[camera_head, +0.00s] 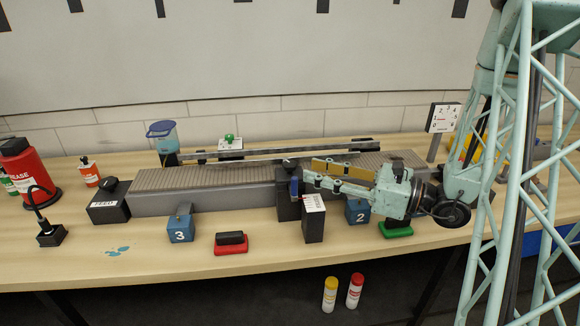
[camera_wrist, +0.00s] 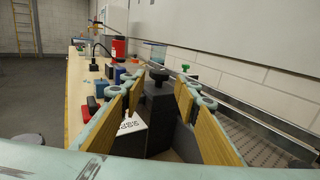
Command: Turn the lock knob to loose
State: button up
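A black knob (camera_wrist: 159,74) sits on top of a dark upright block (camera_wrist: 158,103) in the wrist view. I take it to be the lock knob; its loose or tight setting cannot be read. In the head view the knob (camera_head: 291,163) tops the dark block (camera_head: 287,206) at the front side of the grey conveyor (camera_head: 205,196). My gripper (camera_wrist: 160,78) is open, with one yellow-padded finger on each side of the block in the wrist view. In the head view my gripper (camera_head: 302,180) reaches in from the right, close to the knob. Contact cannot be told.
A white-topped box with a barcode (camera_head: 314,220) stands just in front of the block. Blue boxes marked 3 (camera_head: 181,229) and 2 (camera_head: 357,212), and a red-based stamp (camera_head: 231,243), line the front. The front left table is mostly clear.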

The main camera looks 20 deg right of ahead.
aim_at(290, 163)
jog(key=shift+b+x, duration=0.75)
jog(key=shift+x, duration=3.4)
jog(key=shift+c, duration=0.7)
jog(key=c, duration=0.5)
